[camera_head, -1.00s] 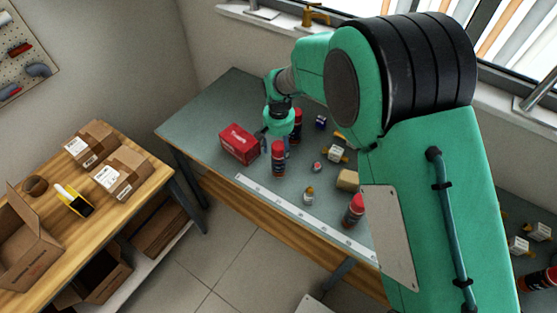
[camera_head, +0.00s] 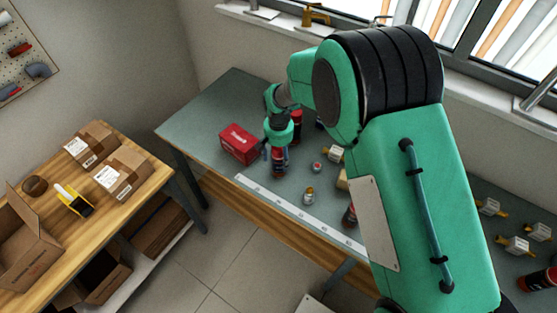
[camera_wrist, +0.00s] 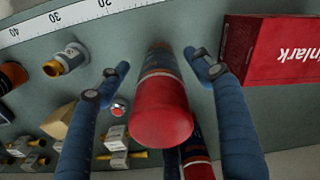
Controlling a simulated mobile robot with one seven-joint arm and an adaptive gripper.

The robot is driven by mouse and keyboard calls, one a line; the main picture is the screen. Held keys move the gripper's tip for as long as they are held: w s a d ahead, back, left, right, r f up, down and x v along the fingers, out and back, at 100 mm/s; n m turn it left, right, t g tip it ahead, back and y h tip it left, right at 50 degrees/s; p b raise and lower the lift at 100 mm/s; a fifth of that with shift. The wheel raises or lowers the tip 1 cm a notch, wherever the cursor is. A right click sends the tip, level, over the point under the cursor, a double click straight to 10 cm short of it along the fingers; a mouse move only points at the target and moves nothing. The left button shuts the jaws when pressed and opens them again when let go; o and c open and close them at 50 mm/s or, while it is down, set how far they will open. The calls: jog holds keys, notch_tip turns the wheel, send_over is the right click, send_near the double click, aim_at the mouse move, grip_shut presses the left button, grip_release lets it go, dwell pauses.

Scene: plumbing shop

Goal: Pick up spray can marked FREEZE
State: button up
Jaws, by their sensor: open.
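A spray can with a red cap stands upright on the grey bench, below my gripper in the head view (camera_head: 278,162). In the wrist view this can (camera_wrist: 161,112) lies between the two open fingers of my gripper (camera_wrist: 158,70), with a gap on each side. My gripper (camera_head: 278,148) points down around its upper part. A second red can (camera_head: 297,122) stands just behind it, and its top shows low in the wrist view (camera_wrist: 197,160). Another can (camera_head: 349,216) is partly hidden by my arm. No FREEZE marking is readable on any can.
A red box (camera_head: 239,144) sits close left of the gripper. A white ruler strip (camera_head: 300,213) runs along the bench's front edge. Small valves (camera_head: 308,196) and a red-topped piece (camera_head: 317,168) lie to the right. Another can (camera_head: 539,280) lies far right.

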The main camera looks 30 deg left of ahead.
jog(key=shift+f, duration=0.4)
jog(key=c, duration=1.5)
jog(key=shift+r, duration=0.2)
jog(key=shift+r, duration=0.6)
notch_tip(320, 180, up, 2)
jog(key=shift+r, duration=0.1)
jog(key=s+d, duration=0.3)
jog(key=d, duration=0.1)
jog(key=s+d+r, duration=0.1)
jog(key=s+d, duration=0.6)
jog(key=shift+s+d+r, duration=0.15)
jog(key=shift+s+d, duration=0.2)
jog(key=shift+d, duration=0.05)
